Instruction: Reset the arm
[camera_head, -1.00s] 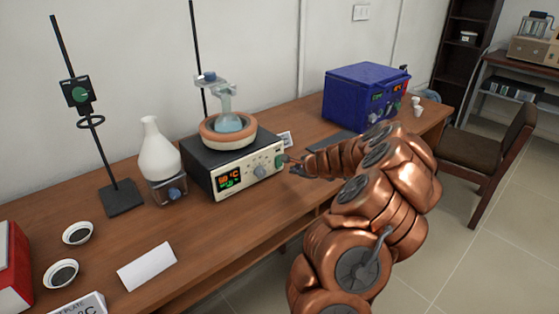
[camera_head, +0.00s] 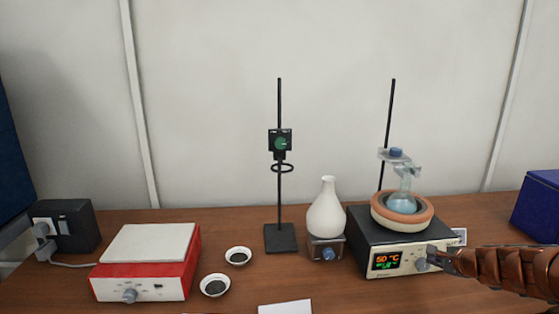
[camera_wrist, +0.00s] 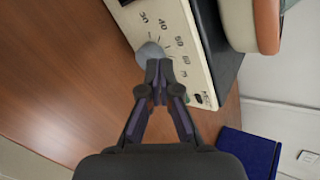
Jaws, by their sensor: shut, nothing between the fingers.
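My arm enters the head view from the right edge. My gripper (camera_head: 436,258) is at the front of the black heater (camera_head: 362,240), just right of its grey knob (camera_head: 421,264). In the wrist view my gripper (camera_wrist: 160,66) is shut and empty, its fingertips together. They overlap the lower edge of the knob (camera_wrist: 150,50) on the cream panel with numbers. I cannot tell whether they touch it. The heater's display (camera_head: 387,262) is lit orange and green. A flask with blue liquid (camera_head: 403,200) sits in the heater's round terracotta-coloured bowl (camera_head: 428,212).
Left of the heater stand a white flask (camera_head: 326,208) on a small base and a black stand (camera_head: 280,238). Two small dishes (camera_head: 238,256) (camera_head: 214,286) and a red hot plate (camera_head: 150,268) are further left. A blue box (camera_head: 538,208) is at right.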

